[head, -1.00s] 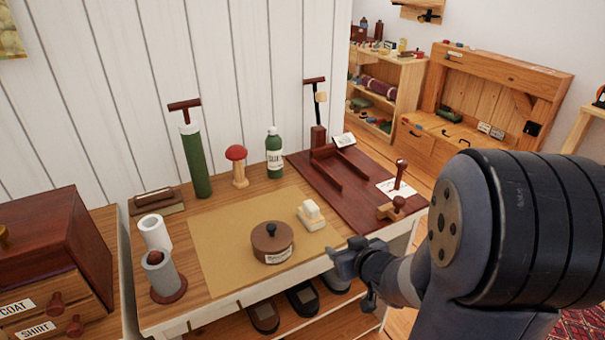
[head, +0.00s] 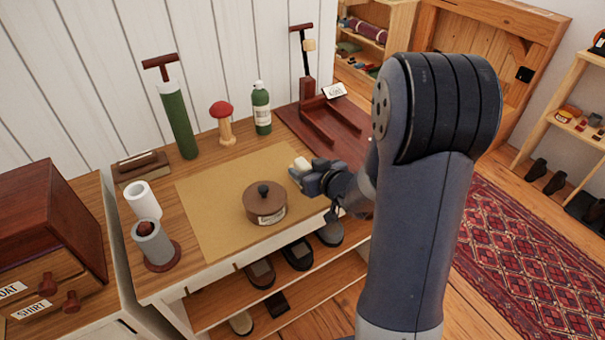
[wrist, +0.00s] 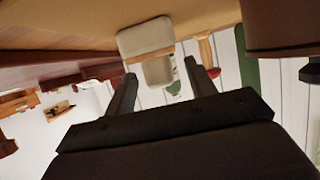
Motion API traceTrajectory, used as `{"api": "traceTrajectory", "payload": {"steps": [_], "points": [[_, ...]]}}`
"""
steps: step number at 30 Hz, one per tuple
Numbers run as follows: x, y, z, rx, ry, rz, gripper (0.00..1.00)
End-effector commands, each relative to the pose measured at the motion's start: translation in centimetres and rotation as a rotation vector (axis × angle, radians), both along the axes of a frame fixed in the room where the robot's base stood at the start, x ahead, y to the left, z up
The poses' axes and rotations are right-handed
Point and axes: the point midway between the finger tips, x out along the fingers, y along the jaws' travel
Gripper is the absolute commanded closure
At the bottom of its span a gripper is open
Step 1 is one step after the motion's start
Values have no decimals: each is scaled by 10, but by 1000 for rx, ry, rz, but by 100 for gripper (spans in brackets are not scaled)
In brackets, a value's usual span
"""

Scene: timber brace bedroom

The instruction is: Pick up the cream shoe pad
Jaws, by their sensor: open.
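The cream shoe pad (head: 301,164), a small pale block with a grip on top, sits on the tan mat (head: 210,221) on the workbench. In the head view my gripper (head: 298,175) is just in front of it and hides part of it. In the wrist view, which is turned over, the pad (wrist: 144,38) lies ahead of my open gripper (wrist: 160,72), roughly between the two fingertips. The jaws are empty; I cannot tell whether they touch the pad.
A round brown tin (head: 265,203) stands on the mat left of my gripper. A red mushroom-shaped form (head: 222,120), a green bottle (head: 261,108) and a green pump-like cylinder (head: 177,120) stand behind. A dark red board (head: 345,143) lies right. Shoes fill the shelf below.

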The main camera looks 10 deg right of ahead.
Motion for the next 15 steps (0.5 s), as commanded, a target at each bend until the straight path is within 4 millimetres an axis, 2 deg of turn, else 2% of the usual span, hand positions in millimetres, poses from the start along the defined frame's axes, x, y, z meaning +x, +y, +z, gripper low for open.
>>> {"api": "traceTrajectory", "payload": {"steps": [1,6,13,15], "points": [[5,2,-6,1,1,1,47],[20,7,-10,-1,0,-1,47],[22,7,-10,-2,-1,-1,47],[22,7,-10,-2,-1,-1,51]]}}
